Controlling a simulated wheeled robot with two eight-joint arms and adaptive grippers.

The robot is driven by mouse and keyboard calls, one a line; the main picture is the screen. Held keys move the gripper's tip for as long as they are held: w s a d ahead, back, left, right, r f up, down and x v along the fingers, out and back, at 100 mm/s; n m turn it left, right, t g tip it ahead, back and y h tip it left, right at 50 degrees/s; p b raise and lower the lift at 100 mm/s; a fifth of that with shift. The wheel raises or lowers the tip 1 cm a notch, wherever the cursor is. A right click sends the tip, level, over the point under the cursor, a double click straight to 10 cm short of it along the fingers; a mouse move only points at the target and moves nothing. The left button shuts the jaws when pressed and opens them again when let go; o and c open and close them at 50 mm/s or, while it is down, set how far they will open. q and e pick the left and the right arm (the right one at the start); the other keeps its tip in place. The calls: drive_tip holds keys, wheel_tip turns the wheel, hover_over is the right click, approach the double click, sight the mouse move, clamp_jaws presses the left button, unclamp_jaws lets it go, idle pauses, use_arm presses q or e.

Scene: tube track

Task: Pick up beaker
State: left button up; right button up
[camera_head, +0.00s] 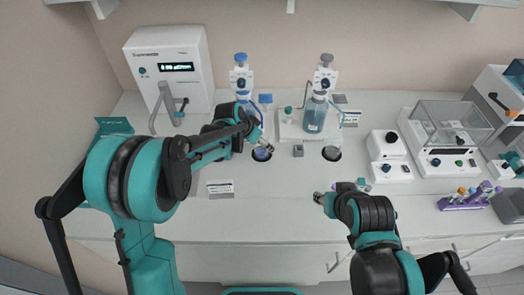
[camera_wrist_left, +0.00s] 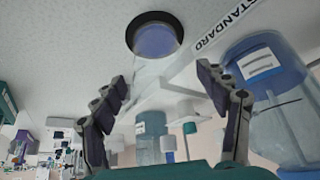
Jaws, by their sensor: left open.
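A small clear beaker with a bluish inside (camera_head: 262,154) sits on a dark round spot on the bench. In the left wrist view the beaker (camera_wrist_left: 156,40) shows at the top, beyond the fingertips, its clear wall hard to make out. My left gripper (camera_head: 262,138) is just behind and above it in the head view. In the left wrist view my left gripper (camera_wrist_left: 163,78) is open, its fingers spread with nothing gripped. My right gripper (camera_head: 320,198) is apart, over the bench front right of centre; its jaw opening is too small to judge.
A blue bottle with a dispenser (camera_head: 315,114) stands behind a second dark spot (camera_head: 332,153). Another dispenser bottle (camera_head: 241,80) is close behind my left gripper. A small grey block (camera_head: 298,150) lies between the spots. A balance (camera_head: 445,135) stands right. The front bench is mostly clear.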

use_arm(q)
drive_tip(key=shift+w+d+f, duration=0.2)
drive_tip(key=shift+w+f, duration=0.05)
drive_tip(key=shift+f, duration=0.2)
drive_tip(key=shift+s+r, duration=0.1)
drive_tip(key=c, duration=1.1)
